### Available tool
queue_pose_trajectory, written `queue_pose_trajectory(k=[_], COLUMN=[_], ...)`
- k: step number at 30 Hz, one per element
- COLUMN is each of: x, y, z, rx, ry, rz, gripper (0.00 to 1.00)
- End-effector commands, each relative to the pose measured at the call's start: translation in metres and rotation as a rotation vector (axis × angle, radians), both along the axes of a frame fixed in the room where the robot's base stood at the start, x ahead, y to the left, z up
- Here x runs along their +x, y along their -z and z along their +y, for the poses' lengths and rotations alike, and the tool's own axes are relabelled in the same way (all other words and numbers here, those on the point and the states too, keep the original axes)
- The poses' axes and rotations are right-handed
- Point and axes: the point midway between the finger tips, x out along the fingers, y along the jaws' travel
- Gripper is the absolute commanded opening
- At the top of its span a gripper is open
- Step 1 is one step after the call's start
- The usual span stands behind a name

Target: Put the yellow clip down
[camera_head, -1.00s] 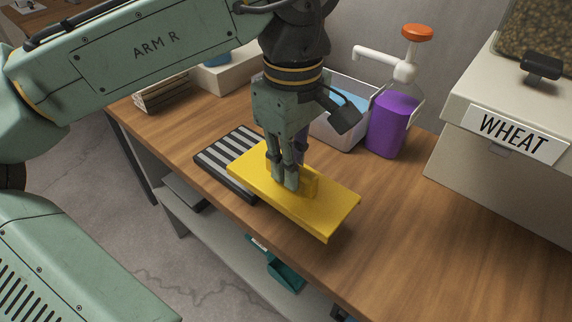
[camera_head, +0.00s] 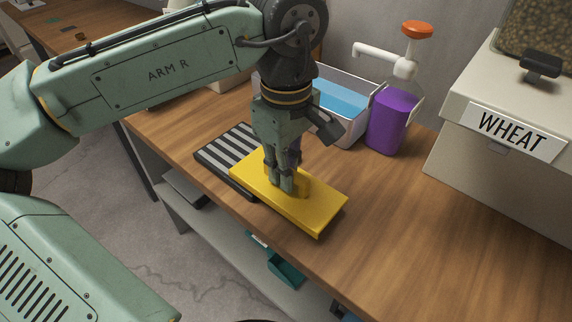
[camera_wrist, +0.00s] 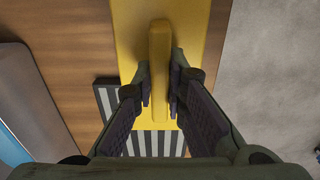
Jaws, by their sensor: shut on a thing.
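The yellow clip (camera_head: 315,211) is a flat yellow slab with a raised ridge along its middle. My gripper (camera_head: 279,186) points down and is shut on that ridge. In the wrist view the fingers of my gripper (camera_wrist: 160,100) press on both sides of the ridge, and the clip (camera_wrist: 200,25) reaches beyond the top edge. The clip lies roughly level over the front of the wooden bench, partly over a black and grey striped mat (camera_head: 212,156). I cannot tell whether its underside touches the bench.
Behind stand a clear bin (camera_head: 348,132) with blue contents and a purple pump bottle (camera_head: 388,122). A WHEAT dispenser (camera_head: 500,165) stands at the right. The wooden bench top (camera_head: 410,235) is clear right of the clip. Its front edge runs close to the clip.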

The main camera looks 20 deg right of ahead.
Motion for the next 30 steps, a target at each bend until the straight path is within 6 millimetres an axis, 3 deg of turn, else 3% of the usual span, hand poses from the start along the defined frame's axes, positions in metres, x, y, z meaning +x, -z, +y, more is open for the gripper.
queue_pose_trajectory(k=[1,2,11,22,26,30], x=[0.0,0.0,0.0,0.0,0.001,0.001], y=[0.002,0.002,0.002,-0.005,-0.022,-0.053], z=[0.0,0.0,0.0,0.0,-0.001,-0.001], rx=[-0.001,-0.001,0.0,0.001,-0.001,-0.002], ry=[0.001,0.001,0.0,0.0,0.0,0.0], rz=[0.001,0.001,0.0,-0.001,-0.002,-0.002], gripper=[0.0,0.13,0.32,0.32,0.32,0.32])
